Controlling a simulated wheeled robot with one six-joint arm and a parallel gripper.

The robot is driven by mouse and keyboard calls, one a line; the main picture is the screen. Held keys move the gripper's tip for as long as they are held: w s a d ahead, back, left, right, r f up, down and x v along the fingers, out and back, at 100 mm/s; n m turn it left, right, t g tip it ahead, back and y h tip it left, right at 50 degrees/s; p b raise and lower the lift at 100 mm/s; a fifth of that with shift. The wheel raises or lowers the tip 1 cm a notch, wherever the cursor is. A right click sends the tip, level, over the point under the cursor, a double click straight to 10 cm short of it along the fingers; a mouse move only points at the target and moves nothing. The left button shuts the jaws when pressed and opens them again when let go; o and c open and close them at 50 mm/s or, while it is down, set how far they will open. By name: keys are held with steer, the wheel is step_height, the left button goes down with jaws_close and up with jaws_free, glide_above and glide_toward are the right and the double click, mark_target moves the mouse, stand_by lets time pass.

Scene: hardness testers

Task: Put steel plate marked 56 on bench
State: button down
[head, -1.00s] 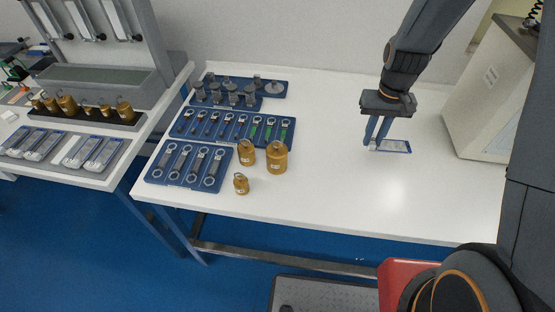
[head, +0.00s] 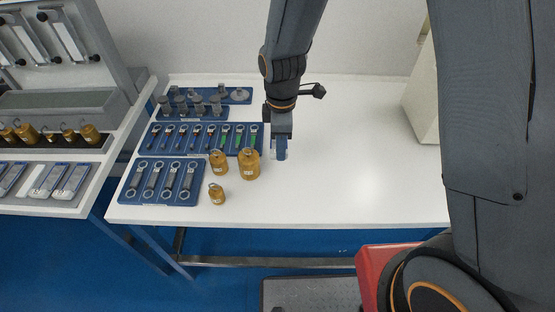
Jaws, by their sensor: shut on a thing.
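My gripper (head: 281,152) is over the white bench (head: 350,180), just right of the blue wrench tray and behind the largest brass weight. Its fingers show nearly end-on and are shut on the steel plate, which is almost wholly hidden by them. I cannot read any number on the plate. I cannot tell whether it touches the bench top.
Blue trays of wrenches (head: 160,180) and grey fittings (head: 180,112) fill the bench's left. Brass weights (head: 249,165) stand close to my gripper. A pale machine (head: 423,95) stands at the right.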

steer(key=shift+f+p, duration=0.8)
steer(key=shift+f, duration=2.65)
steer(key=shift+f, duration=0.1)
steer(key=c, duration=1.6)
jaws_free()
steer(key=shift+c, duration=0.2)
step_height(320, 180, up, 12)
steer(key=b, duration=0.3)
steer(key=s+d+r+m, duration=0.2)
steer(key=s+d+m, duration=0.2)
steer(key=d+m, duration=0.4)
steer(key=s+d+r+m+t, duration=0.1)
steer(key=s+d+r+m, duration=0.2)
steer(key=d+m, duration=0.6)
steer(key=shift+s+d+r+m, duration=0.15)
steer(key=shift+s+r+m, duration=0.15)
steer(key=shift+s, duration=0.15)
